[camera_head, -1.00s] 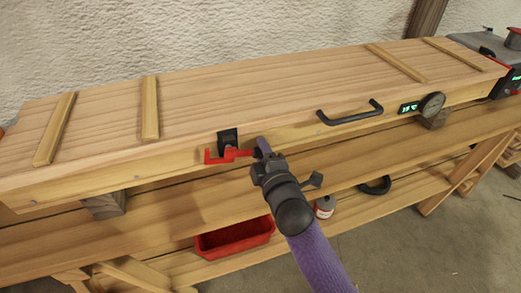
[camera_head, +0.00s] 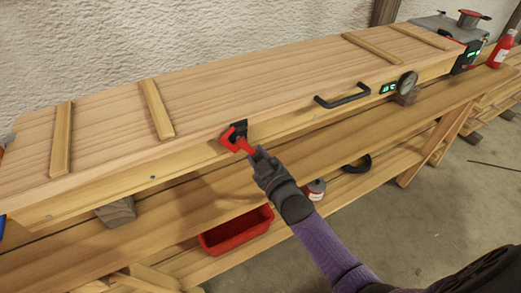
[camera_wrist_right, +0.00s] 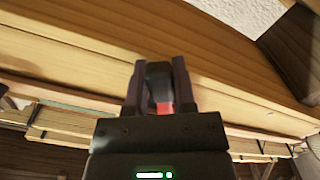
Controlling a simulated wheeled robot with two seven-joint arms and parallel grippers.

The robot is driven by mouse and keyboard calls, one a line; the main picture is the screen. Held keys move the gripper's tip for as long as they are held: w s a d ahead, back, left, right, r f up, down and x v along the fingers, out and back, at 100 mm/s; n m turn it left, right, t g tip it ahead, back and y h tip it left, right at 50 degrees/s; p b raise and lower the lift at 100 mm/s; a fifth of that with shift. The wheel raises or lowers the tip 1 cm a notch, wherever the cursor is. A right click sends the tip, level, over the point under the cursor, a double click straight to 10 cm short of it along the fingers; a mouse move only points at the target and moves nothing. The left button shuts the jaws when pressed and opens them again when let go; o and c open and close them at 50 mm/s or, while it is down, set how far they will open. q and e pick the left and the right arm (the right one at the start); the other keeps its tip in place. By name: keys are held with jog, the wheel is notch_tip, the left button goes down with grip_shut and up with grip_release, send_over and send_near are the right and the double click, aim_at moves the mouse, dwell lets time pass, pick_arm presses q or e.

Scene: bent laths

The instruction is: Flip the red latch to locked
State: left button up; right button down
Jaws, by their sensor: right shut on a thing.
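The red latch (camera_head: 238,139) sits on the front edge of the long wooden box (camera_head: 290,104), below a black catch plate (camera_head: 238,127). Its red arm slants down and right from the catch to my right gripper (camera_head: 257,155). The gripper is shut on the latch's end. In the right wrist view, the two dark fingers (camera_wrist_right: 160,85) close around a dark piece, with a bit of red (camera_wrist_right: 164,107) between them. The fingers hide most of the latch there. My left gripper is not in view.
A red bin (camera_head: 236,229) and a can (camera_head: 316,188) are on the shelf below. A red bottle (camera_head: 501,49) stands at the far right.

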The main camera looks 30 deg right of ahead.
jog(key=shift+a+f+m+p, duration=0.2)
jog(key=shift+a+m, duration=0.4)
jog(key=shift+m, duration=0.45)
jog(key=shift+a+f+m+p, duration=0.15)
jog(key=shift+a+m, duration=0.45)
jog(key=shift+m, duration=0.4)
jog(key=shift+a+f+m+p, duration=0.2)
jog(key=shift+a+m, duration=0.4)
jog(key=shift+m, duration=0.45)
jog(key=shift+c, duration=2.2)
grip_release()
jog(key=s+p, duration=0.2)
jog(key=s, duration=0.8)
jog(key=shift+d+p, duration=0.15)
jog(key=shift+p, duration=0.25)
